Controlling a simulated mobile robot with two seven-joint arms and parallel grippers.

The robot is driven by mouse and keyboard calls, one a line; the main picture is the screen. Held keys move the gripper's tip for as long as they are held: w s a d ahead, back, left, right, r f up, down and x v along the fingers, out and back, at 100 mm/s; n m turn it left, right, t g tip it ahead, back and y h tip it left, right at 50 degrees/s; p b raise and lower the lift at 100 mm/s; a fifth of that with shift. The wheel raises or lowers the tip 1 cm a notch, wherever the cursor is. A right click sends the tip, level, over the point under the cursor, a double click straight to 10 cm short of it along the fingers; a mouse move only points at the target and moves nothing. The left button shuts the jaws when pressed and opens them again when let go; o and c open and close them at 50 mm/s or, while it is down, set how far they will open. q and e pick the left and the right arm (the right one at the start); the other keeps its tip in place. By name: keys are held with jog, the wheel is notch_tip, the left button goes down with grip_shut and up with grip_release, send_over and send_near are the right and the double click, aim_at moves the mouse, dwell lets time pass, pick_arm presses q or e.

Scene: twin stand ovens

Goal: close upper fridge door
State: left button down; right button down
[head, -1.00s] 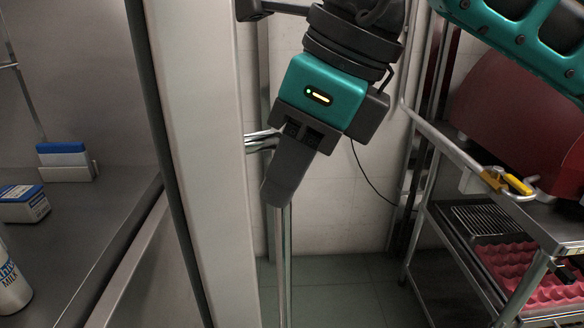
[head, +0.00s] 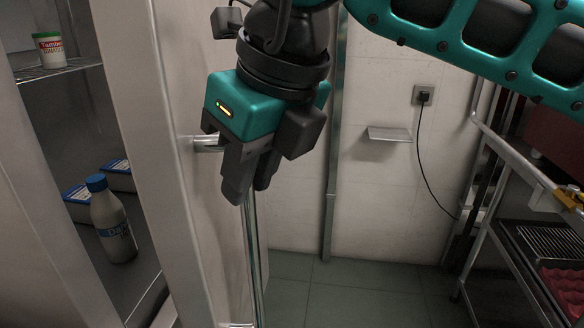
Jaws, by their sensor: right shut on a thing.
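The pale fridge door (head: 190,225) stands open, and the lit inside of the fridge shows to its left. A vertical metal bar handle (head: 254,265) runs down the door's outer face on brackets. My right gripper (head: 250,190) points down at the upper part of the handle and is shut on it, with the fingers hiding part of the bar. My left gripper is not in view.
Inside the fridge are a blue-capped bottle (head: 112,222), blue-and-white boxes (head: 78,203) and a tub (head: 50,50) on a wire shelf. A metal rack (head: 500,160) stands at the right. The green floor (head: 340,295) between door and rack is clear.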

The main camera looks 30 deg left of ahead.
aim_at(197, 171)
jog(key=shift+m, duration=0.4)
jog(key=shift+s+a+r, duration=0.1)
jog(key=shift+s+a, duration=0.35)
jog(key=shift+a, duration=0.3)
jog(key=shift+s+a, duration=0.4)
jog(key=shift+a, duration=0.4)
jog(key=shift+s+a+r, duration=0.1)
jog(key=shift+s+a, duration=0.35)
jog(key=shift+a, duration=0.3)
jog(key=shift+f, duration=0.1)
jog(key=c, duration=1.1)
grip_release()
jog(key=shift+s+d, duration=0.1)
jog(key=shift+s, duration=0.05)
jog(key=shift+o, duration=0.2)
jog(key=shift+f, duration=0.1)
jog(key=p+v, duration=0.1)
jog(key=v, duration=1.2)
jog(key=shift+s, duration=0.15)
